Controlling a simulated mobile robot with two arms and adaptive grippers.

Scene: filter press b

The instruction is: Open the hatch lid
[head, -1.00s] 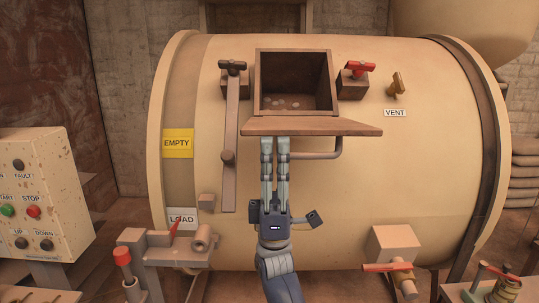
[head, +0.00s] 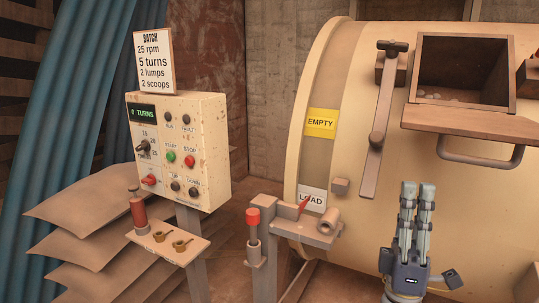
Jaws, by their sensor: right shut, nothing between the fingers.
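The hatch lid (head: 468,121) is a brown flap folded down and outward below the square hatch opening (head: 463,71) on the cream drum (head: 330,150). The opening is uncovered, with a few pale lumps inside. A grey bar handle (head: 480,160) hangs under the lid. My right gripper (head: 417,190) points upward in front of the drum, below and left of the handle, with its fingers together and empty. It looks apart from the lid. My left gripper is out of view.
A control panel (head: 177,148) with a turns display and a batch card (head: 154,60) stands at left. A small shelf (head: 165,240) holds two scoops. Stacked sacks (head: 95,220) lie left. A red-topped lever (head: 254,225) and a latch bracket (head: 306,222) stand left of my gripper.

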